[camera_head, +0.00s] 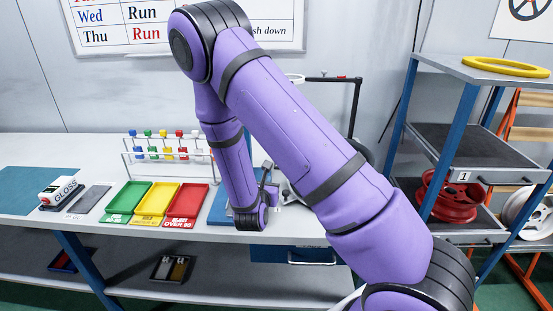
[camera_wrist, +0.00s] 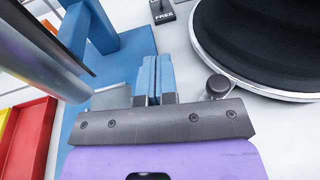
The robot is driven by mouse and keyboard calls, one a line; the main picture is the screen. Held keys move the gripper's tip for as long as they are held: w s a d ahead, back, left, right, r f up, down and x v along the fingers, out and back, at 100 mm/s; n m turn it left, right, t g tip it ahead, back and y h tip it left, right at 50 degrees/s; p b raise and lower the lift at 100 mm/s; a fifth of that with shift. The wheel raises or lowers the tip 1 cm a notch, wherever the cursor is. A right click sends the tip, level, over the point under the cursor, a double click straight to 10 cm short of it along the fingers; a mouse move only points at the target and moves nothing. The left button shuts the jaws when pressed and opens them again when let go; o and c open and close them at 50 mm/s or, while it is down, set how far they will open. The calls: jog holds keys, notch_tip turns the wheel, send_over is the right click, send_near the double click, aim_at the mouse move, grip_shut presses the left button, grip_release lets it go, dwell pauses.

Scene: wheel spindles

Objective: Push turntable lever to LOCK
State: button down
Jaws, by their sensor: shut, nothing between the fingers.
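The turntable (camera_wrist: 268,42), a black disc with a bright metal rim, fills the upper right of the wrist view. In the head view my arm hides most of that spot.
A blue stand (camera_wrist: 115,42) and a grey metal post are close on my gripper's left. Red (camera_head: 187,203), yellow (camera_head: 156,202) and green (camera_head: 126,202) trays lie left on the bench, before a rack of coloured-capped tubes (camera_head: 165,147). A shelf with a red wheel (camera_head: 450,197) stands right.

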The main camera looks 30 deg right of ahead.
jog(key=shift+w+d, duration=0.1)
dwell(0.3)
jog(key=x, duration=1.9)
jog(key=shift+w+d, duration=0.2)
jog(key=shift+w, duration=0.1)
jog(key=shift+w+r, duration=0.2)
